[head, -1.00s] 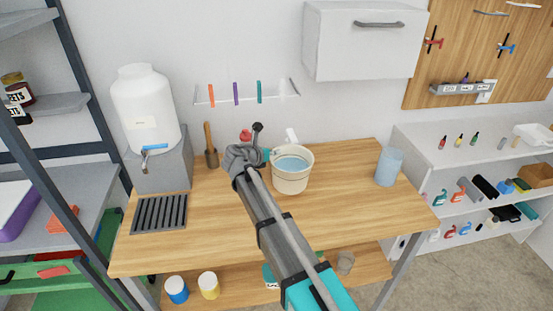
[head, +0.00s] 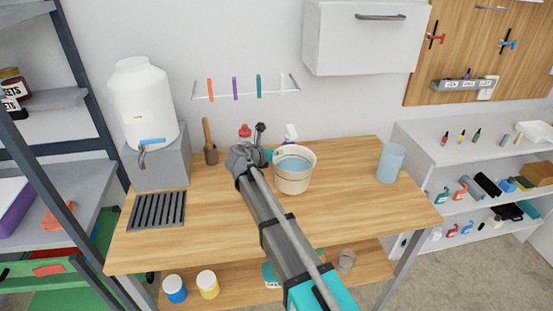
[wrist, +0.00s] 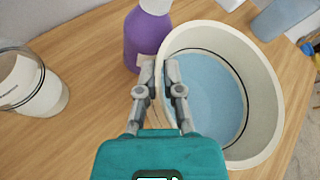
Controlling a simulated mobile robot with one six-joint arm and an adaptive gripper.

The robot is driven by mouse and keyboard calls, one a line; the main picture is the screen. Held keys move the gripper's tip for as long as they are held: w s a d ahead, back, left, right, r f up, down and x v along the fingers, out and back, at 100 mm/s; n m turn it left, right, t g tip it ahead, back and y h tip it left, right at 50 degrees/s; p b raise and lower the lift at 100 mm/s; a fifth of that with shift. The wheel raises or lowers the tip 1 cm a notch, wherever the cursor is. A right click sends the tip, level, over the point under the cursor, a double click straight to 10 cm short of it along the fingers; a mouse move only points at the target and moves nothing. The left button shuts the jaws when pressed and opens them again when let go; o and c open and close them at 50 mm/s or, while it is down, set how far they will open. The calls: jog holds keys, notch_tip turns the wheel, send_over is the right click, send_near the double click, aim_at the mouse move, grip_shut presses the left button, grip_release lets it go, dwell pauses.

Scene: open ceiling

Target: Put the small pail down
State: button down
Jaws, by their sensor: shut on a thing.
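The small pail (head: 293,184) is cream with a blue inside and stays upright over the wooden table, near its middle. I cannot tell whether its base touches the wood. My gripper (head: 266,155) is at the pail's left side in the head view. In the wrist view my gripper (wrist: 160,66) is shut on the near-left rim of the pail (wrist: 265,85), with one finger on each side of the wall. The pail's underside is hidden.
A purple spray bottle (wrist: 147,38) stands close beside the pail. A clear jar (wrist: 35,90) and a blue cup (head: 391,163) are on the table (head: 350,220). A dark grate (head: 157,209) lies left. Bare wood is free in front and right of the pail.

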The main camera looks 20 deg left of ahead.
jog(key=shift+f, duration=0.4)
jog(key=c, duration=0.8)
grip_release()
jog(key=p+v, duration=0.4)
jog(key=v, duration=0.8)
